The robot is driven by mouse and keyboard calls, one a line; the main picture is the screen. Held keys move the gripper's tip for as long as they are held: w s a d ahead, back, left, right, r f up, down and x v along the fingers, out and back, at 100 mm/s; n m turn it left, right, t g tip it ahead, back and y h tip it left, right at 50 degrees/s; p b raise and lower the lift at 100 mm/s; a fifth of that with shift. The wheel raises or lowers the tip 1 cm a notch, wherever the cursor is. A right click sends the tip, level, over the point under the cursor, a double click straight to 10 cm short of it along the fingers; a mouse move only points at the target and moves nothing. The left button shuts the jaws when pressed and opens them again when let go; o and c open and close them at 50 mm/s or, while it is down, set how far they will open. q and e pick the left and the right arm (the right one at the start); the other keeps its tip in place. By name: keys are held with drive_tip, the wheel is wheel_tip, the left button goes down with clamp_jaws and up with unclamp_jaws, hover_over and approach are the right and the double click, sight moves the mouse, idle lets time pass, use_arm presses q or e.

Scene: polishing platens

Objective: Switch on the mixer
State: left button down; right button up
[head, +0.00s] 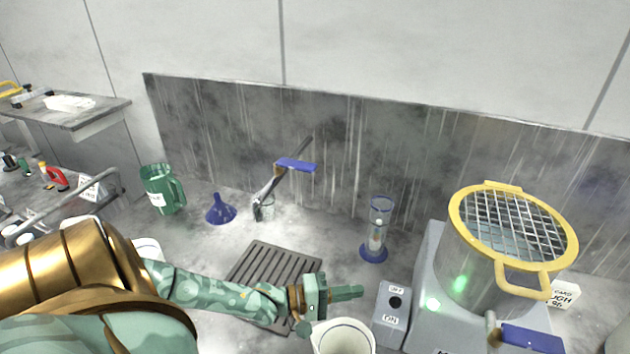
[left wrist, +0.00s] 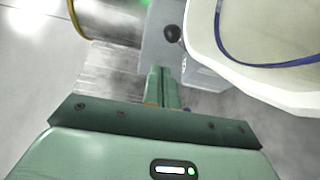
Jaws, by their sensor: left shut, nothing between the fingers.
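The mixer is a steel pot with a yellow rim and mesh guard (head: 512,226) on a grey base (head: 428,285) at the right of the head view. Left of it is a grey switch box (head: 381,328) labelled OFF at the far end and ON at the near end. Its black ball knob (head: 396,302) sits between the labels; I cannot tell which way it leans. My left gripper (head: 360,292) is shut and empty, its tips just left of the box, apart from the knob. In the left wrist view the knob (left wrist: 174,33) shows beyond the fingertips (left wrist: 163,70).
A white vessel (head: 343,340) stands close below my left gripper; its pale wall (left wrist: 285,82) fills the wrist view's upper right. A cylinder on a blue foot (head: 373,253) stands behind the box. A drain grate (head: 262,262), blue funnel (head: 220,210) and green jug (head: 160,187) are farther left.

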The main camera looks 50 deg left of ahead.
use_arm(q)
drive_tip(key=v, duration=0.8)
drive_tip(key=shift+s, duration=0.2)
